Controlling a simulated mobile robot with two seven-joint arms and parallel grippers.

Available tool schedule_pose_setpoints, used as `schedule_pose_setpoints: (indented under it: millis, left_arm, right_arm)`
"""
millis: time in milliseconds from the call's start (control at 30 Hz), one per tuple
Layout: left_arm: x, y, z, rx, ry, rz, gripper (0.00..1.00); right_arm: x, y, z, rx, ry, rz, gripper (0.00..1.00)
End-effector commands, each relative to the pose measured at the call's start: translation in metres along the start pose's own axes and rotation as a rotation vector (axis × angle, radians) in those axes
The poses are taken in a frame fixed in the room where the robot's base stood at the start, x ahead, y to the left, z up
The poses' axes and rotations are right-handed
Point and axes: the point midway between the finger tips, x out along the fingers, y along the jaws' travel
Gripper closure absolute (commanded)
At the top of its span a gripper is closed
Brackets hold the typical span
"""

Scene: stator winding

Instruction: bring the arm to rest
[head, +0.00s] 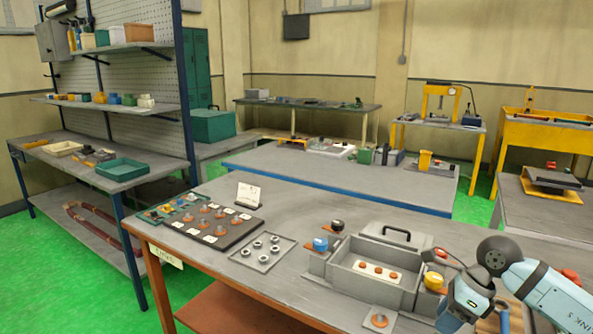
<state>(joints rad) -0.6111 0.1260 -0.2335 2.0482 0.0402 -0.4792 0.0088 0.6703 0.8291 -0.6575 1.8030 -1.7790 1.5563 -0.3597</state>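My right arm (545,290) comes in from the lower right. Its gripper (452,318) hangs over the right front of the workbench, close to the right side of a grey open box fixture (340,278). The gripper points down, and its fingertips are too small and cut off by the lower edge to show whether they are open. I see nothing clearly held in it. My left gripper is not in view. The box holds a white strip (362,268) with several orange round pieces. A small grey plate (367,322) with an orange and grey part lies in front of the box.
A blue knob (320,244), a black knob (337,225) and a yellow knob (434,280) stand around the box. A grey tray (246,262) of rings and a dark board (242,233) of copper-coloured parts lie to the left.

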Motion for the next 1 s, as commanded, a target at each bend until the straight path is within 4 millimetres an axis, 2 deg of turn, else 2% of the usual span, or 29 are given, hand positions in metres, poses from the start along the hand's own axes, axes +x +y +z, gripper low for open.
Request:
schedule_pose_setpoints:
  millis: [33, 200, 333, 400, 467, 567, 633, 767, 867, 900, 1000]
  left_arm:
    - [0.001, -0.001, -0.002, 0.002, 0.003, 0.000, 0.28]
    - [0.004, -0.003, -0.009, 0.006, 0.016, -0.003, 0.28]
    - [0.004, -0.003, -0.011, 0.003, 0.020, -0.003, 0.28]
    - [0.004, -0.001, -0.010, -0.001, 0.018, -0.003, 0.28]
    - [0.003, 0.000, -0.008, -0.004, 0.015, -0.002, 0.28]
    - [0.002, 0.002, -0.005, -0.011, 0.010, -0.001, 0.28]
    - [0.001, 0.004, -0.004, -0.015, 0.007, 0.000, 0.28]
    - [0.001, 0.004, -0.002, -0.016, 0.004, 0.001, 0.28]
    - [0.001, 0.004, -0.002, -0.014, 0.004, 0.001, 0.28]
    - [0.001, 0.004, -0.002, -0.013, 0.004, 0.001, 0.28]
    - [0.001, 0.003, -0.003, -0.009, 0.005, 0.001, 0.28]
  right_arm:
    - [0.021, 0.019, 0.011, 0.013, -0.079, 0.075, 0.60]
    - [0.070, 0.091, 0.057, 0.170, -0.446, 0.384, 0.60]
    - [0.082, 0.138, 0.088, 0.449, -0.773, 0.672, 0.60]
    - [0.083, 0.150, 0.096, 0.655, -0.935, 0.818, 0.60]
    - [0.084, 0.153, 0.097, 0.855, -1.058, 0.933, 0.60]
    - [0.095, 0.147, 0.083, 1.240, -1.225, 1.098, 0.60]
    - [0.110, 0.140, 0.062, 1.543, -1.310, 1.189, 0.60]
    - [0.155, 0.137, 0.008, 2.123, -1.377, 1.290, 0.60]
    - [0.192, 0.149, -0.033, 2.515, -1.352, 1.310, 0.60]
    - [0.205, 0.156, -0.048, -2.489, 1.246, -1.224, 0.60]
    - [0.234, 0.178, -0.080, -2.418, 1.024, -1.051, 0.60]
